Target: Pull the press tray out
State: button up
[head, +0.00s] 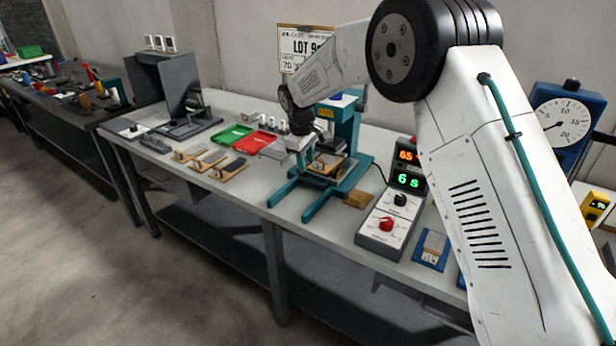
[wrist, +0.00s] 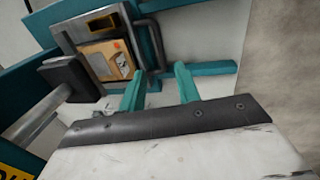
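The teal press (head: 345,125) stands on the bench in the head view, its base legs reaching toward the front edge. Its metal press tray (head: 314,170) sits low between them and bears a brown piece. In the wrist view the tray (wrist: 72,37) is at upper left, with a brown block (wrist: 106,60) on it and a dark bar handle (wrist: 157,42) along its right side. My gripper (wrist: 160,84) shows two teal fingers spread apart, empty, near the handle's lower end; I cannot tell if they touch it. In the head view my gripper (head: 300,146) is beside the press, fingers unclear.
A control box (head: 388,222) with lit displays stands right of the press. A small brown block (head: 357,198) lies by the press base. Red tray (head: 254,142) and green tray (head: 229,135) are to the left. The bench front edge is close; the floor beyond is clear.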

aim_at(308, 182)
jog(key=f, duration=0.4)
jog(key=w+f, duration=0.1)
jog(key=f, duration=0.2)
jog(key=shift+d, duration=0.4)
jog(key=shift+r, duration=0.1)
grip_shut()
